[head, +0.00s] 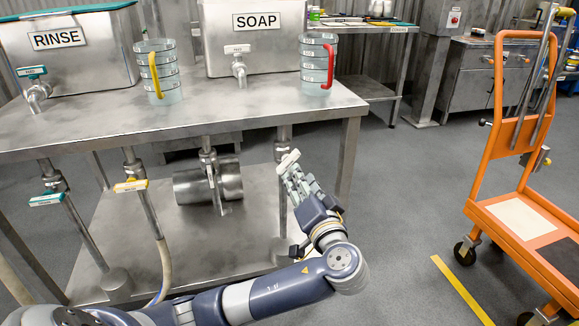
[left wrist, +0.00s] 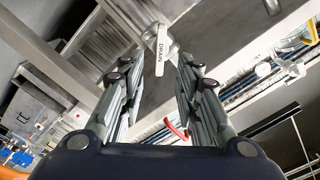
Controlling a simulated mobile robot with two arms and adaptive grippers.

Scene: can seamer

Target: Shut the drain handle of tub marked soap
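The grey metal tub marked SOAP (head: 225,55) stands on the steel table. Below the tabletop, a drain pipe with a valve (head: 283,150) comes down under it. The white drain handle (head: 289,160) sticks out at that valve, slanted in the head view. In the left wrist view the handle, lettered DRAIN (left wrist: 159,52), lies ahead between the finger lines. My left gripper (head: 292,178) is just in front of and below the handle. Its fingers (left wrist: 156,72) are spread on both sides of it, with gaps visible; contact is not clear. My right gripper is not in view.
The tub marked RINSE (head: 90,62) stands to the left. Drain handles in teal (head: 47,199) and yellow (head: 131,185) hang below the table. A table leg (head: 348,158) is right of my gripper; an orange cart (head: 505,150) stands farther right.

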